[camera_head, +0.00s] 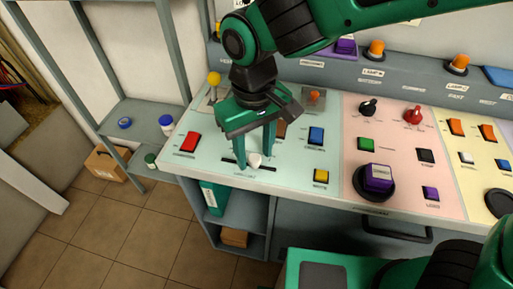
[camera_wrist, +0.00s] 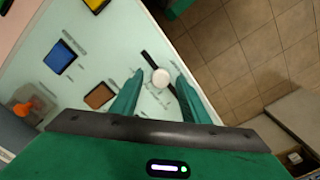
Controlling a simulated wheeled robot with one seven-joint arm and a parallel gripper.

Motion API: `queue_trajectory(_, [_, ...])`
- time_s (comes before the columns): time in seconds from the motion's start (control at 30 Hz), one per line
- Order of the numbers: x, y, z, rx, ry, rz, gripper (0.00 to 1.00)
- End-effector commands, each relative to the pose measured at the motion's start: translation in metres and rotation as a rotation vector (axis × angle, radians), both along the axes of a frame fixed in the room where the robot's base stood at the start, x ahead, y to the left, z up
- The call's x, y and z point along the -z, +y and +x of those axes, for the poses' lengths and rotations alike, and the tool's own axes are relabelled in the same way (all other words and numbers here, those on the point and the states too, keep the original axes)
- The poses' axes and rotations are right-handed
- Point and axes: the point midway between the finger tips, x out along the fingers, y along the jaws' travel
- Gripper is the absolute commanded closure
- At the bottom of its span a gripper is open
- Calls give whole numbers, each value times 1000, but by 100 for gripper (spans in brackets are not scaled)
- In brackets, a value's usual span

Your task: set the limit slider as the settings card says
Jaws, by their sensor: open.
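The limit slider is a round white knob (camera_head: 254,160) on a black slot in the pale green left section of the console. The slot shows on both sides of the knob. My gripper (camera_head: 254,166) points down over it with its green fingers apart, one on either side of the knob. In the wrist view the white knob (camera_wrist: 160,78) sits between the fingertips of my gripper (camera_wrist: 160,74), with gaps visible beside it. I cannot make out a readable settings card; the small labels are too blurred.
A red button (camera_head: 188,142) is left of the slider, a blue button (camera_head: 316,135) and a yellow button (camera_head: 321,176) right of it. A yellow-knobbed lever (camera_head: 214,79) stands behind. A purple knob (camera_head: 379,178) rises from the pink section. Open shelves are below and left.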

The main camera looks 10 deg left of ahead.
Motion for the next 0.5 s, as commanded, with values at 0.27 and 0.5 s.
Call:
queue_trajectory(0.27, [3, 0, 0, 0, 0, 0, 58])
queue_trajectory(0.5, [3, 0, 0, 1, 0, 0, 100])
